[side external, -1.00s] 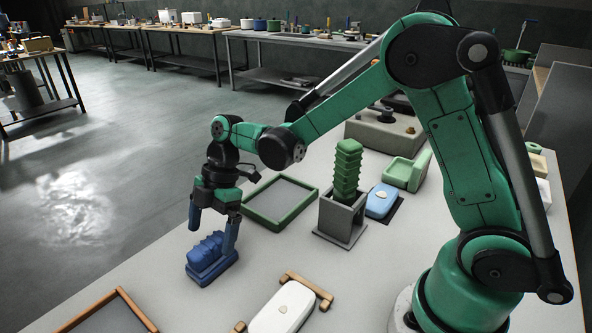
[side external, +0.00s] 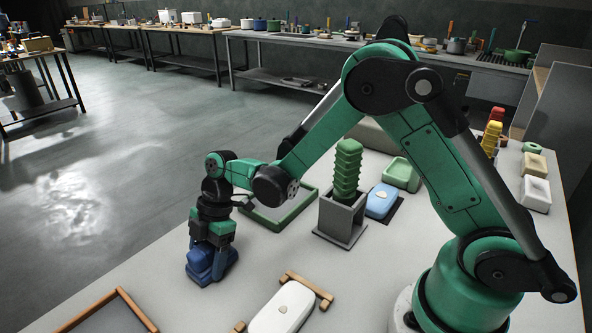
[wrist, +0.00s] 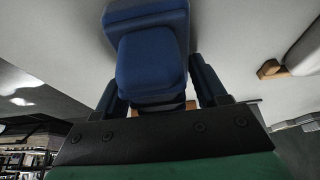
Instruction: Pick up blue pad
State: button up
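A light blue pad (side external: 382,200) with a pale mark on top lies on a dark mat, right of the grey holder. A dark blue ribbed block (side external: 200,258) sits on a dark blue base near the table's left side. My gripper (side external: 212,255) is low over this dark blue block, its blue fingers on either side and apart. In the wrist view the dark blue block (wrist: 150,62) lies between the fingers (wrist: 158,90); whether they touch it is unclear. The light blue pad is away from my gripper and does not show in the wrist view.
A green stack (side external: 347,165) stands in a grey holder (side external: 340,220). A green-rimmed tray (side external: 285,220) lies behind my gripper. A white pad (side external: 284,308) rests on a brown stand in front. A wood-rimmed tray (side external: 135,307) is front left.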

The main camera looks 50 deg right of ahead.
aim_at(204, 247)
grip_shut()
notch_tip(204, 247, up, 20)
dwell(0.4)
